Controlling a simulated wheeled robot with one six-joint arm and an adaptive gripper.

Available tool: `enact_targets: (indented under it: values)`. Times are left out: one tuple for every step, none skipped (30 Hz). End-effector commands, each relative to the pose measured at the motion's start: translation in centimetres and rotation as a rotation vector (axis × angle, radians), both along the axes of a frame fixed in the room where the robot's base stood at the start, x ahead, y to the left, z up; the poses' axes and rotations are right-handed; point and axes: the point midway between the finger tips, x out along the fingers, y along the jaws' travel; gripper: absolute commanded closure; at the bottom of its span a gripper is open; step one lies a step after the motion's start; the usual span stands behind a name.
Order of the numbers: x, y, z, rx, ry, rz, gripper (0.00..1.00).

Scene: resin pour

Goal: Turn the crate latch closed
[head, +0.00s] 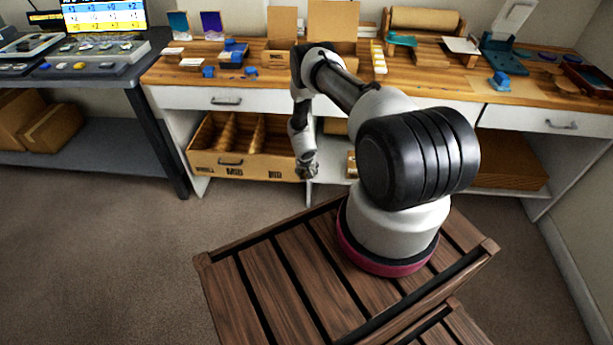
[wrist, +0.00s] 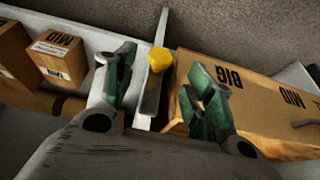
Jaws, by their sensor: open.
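The crate (head: 240,160) is a wooden bin with dividers, on the low shelf under the bench. In the wrist view its labelled front (wrist: 255,95) lies to the right, reading BIG and MID. A yellow piece (wrist: 158,60), apparently the latch knob, sits above a dark grey bar (wrist: 151,98) beside the crate's edge. My gripper (head: 307,172) is low in front of the shelf, by the crate's right end. In the wrist view its green-padded fingers are open, one on each side of the yellow piece, with gaps visible. In the head view I cannot make out the latch.
Small cardboard boxes (wrist: 62,60) marked MID stand left of the white upright in the wrist view. The bench top (head: 270,84) above holds several small items. A drawer front (head: 225,99) overhangs the crate. Carpet (head: 130,250) in front is clear.

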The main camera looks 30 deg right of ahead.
Motion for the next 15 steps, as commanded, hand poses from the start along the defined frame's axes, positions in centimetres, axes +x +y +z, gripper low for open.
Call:
enact_targets:
  values:
    - [0.2, -0.2, -0.8, 0.002, -0.002, -0.004, 0.46]
    - [0.3, -0.3, -1.1, 0.003, -0.002, -0.005, 0.46]
    - [0.4, -0.4, -1.7, 0.002, 0.0, -0.006, 0.46]
    - [0.5, -0.5, -2.0, 0.002, 0.0, -0.006, 0.46]
    - [0.7, -0.6, -2.4, 0.002, -0.001, -0.006, 0.46]
    - [0.8, -0.7, -2.9, 0.002, 0.0, -0.006, 0.46]
    - [1.0, -0.8, -3.1, 0.002, -0.002, -0.004, 0.46]
    - [1.1, -0.8, -3.5, 0.003, -0.001, -0.004, 0.46]
    - [1.2, -0.9, -3.9, 0.002, 0.0, -0.005, 0.46]
    - [1.3, -1.0, -4.1, 0.002, 0.0, -0.005, 0.46]
    - [1.4, -1.0, -4.4, 0.002, -0.002, -0.004, 0.46]
    - [1.5, -1.1, -4.7, 0.002, 0.0, -0.003, 0.46]
    - [1.6, -1.1, -4.8, 0.003, -0.001, -0.003, 0.46]
    - [1.7, -1.1, -4.9, 0.002, -0.001, -0.002, 0.46]
    - [1.8, -1.2, -5.1, 0.002, -0.001, -0.001, 0.46]
